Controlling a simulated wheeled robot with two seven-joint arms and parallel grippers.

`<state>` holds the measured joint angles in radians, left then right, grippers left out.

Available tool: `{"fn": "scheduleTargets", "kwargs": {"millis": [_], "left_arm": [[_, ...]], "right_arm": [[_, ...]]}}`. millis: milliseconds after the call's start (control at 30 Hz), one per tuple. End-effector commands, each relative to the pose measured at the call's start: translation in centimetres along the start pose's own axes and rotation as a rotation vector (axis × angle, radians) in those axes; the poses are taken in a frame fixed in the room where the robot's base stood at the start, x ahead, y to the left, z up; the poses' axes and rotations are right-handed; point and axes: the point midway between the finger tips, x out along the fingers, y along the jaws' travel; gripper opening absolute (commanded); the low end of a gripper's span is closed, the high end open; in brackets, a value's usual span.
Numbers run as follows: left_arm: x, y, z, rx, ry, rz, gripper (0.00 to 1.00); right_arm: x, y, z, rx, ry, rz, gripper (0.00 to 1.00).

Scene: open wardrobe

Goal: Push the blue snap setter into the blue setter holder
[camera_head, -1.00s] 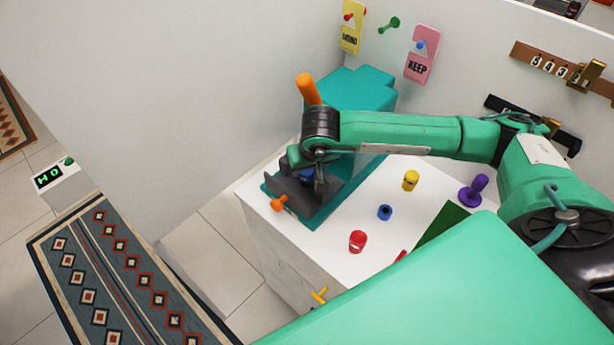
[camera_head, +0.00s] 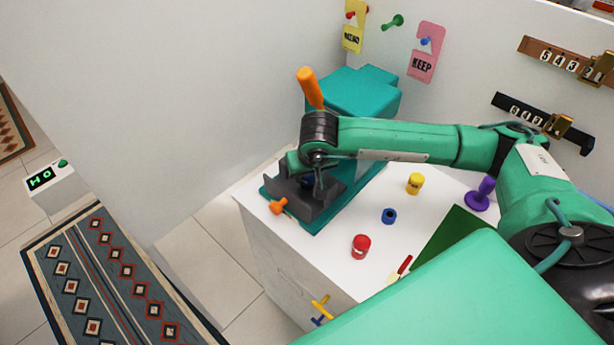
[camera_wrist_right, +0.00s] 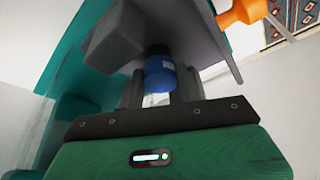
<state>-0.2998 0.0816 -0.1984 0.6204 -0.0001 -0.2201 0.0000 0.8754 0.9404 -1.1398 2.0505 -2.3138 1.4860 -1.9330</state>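A teal press (camera_head: 345,95) with an orange lever (camera_head: 310,88) stands on the white cabinet top, with a dark grey head (camera_head: 295,200) at its front. My right gripper (camera_wrist_right: 160,88) is at this head, with a finger on each side of a blue cylinder, the snap setter (camera_wrist_right: 160,75). It appears shut on the setter. The setter's dark upper end meets or enters the underside of the grey head; I cannot tell how deep. A blue holder cannot be made out apart from it. In the head view my wrist mostly hides this spot. My left gripper is not in view.
On the white top (camera_head: 335,255) stand a red cup (camera_head: 361,246), a small blue cylinder (camera_head: 389,216), a yellow cylinder (camera_head: 415,183) and a purple knobbed piece (camera_head: 480,194). An orange knob (camera_head: 278,206) sticks out of the press front. The back wall carries tags and number locks.

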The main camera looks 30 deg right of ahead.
Motion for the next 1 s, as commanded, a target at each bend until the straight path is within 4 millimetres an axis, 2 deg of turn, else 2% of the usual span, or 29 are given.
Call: {"fn": "scheduleTargets", "kwargs": {"millis": [33, 67, 100, 200, 233, 1000], "left_arm": [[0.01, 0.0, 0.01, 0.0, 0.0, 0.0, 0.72], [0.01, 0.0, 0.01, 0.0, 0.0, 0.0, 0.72], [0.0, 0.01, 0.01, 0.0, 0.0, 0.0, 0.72], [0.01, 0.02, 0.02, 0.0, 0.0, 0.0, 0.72], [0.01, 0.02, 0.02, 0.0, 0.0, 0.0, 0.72], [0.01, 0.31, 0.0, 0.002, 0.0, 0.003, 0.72]], "right_arm": [[0.01, 0.01, 0.01, 0.0, 0.0, 0.0, 0.08], [0.01, 0.01, 0.01, 0.0, 0.0, 0.0, 0.02], [0.0, 0.0, 0.0, 0.0, 0.0, 0.0, 0.31], [0.0, 0.0, 0.0, 0.0, 0.0, 0.0, 0.11], [0.01, 0.0, 0.01, 0.0, 0.0, 0.0, 0.08], [-0.88, 0.0, -0.34, 0.0, 0.001, 0.0, 0.08]]}}
